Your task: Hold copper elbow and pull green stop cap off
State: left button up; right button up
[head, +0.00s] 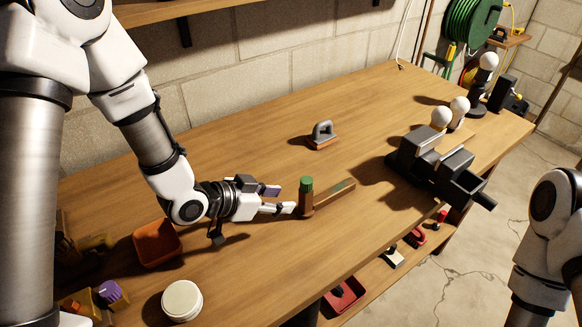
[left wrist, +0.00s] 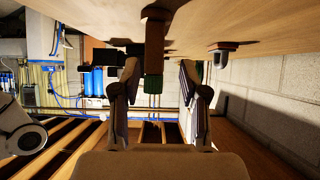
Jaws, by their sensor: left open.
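The copper elbow (head: 306,204) stands on the wooden bench, with one leg upright and the other lying off to the right. The green stop cap (head: 306,184) sits on top of the upright leg. My left gripper (head: 284,199) is open, low over the bench, just left of the upright leg. In the left wrist view the bench appears at the top. There the elbow (left wrist: 154,45) and the green cap (left wrist: 153,84) appear between the two spread fingers (left wrist: 158,75); I see no contact. My right arm shows at the right edge, but its gripper is out of view.
A grey vise (head: 432,165) stands to the right near the front edge. A grey-handled block (head: 322,136) lies behind the elbow. An orange tray (head: 157,243) and a white round lidded jar (head: 182,300) are at the left front. The bench around the elbow is clear.

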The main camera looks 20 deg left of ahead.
aim_at(301, 202)
pick_arm(q)
jog(key=shift+w+f, duration=0.1)
jog(key=shift+w, duration=0.35)
jog(key=shift+s+d+f+b, duration=0.1)
jog(key=shift+s+d+b, duration=0.35)
jog(key=shift+s+b, duration=0.15)
jog(key=shift+d+f, duration=0.15)
jog(key=shift+d, duration=0.2)
jog(key=x, duration=0.3)
jog(key=b+x, duration=0.1)
jog(key=x, duration=0.1)
jog(key=shift+w+a, duration=0.25)
jog(key=shift+a, duration=0.1)
jog(key=shift+w+d, duration=0.15)
jog(key=shift+w, duration=0.05)
jog(key=shift+d, duration=0.1)
jog(key=shift+s, duration=0.1)
jog(key=shift+c, duration=1)
jog(key=c, duration=0.4)
jog(key=shift+o, duration=0.3)
grip_shut()
pick_arm(e)
jog(key=shift+s+f, duration=0.25)
jog(key=shift+f, duration=0.2)
jog(key=shift+s+f, duration=0.2)
jog(key=shift+f, duration=0.25)
pick_arm(q)
jog(key=shift+f, duration=0.15)
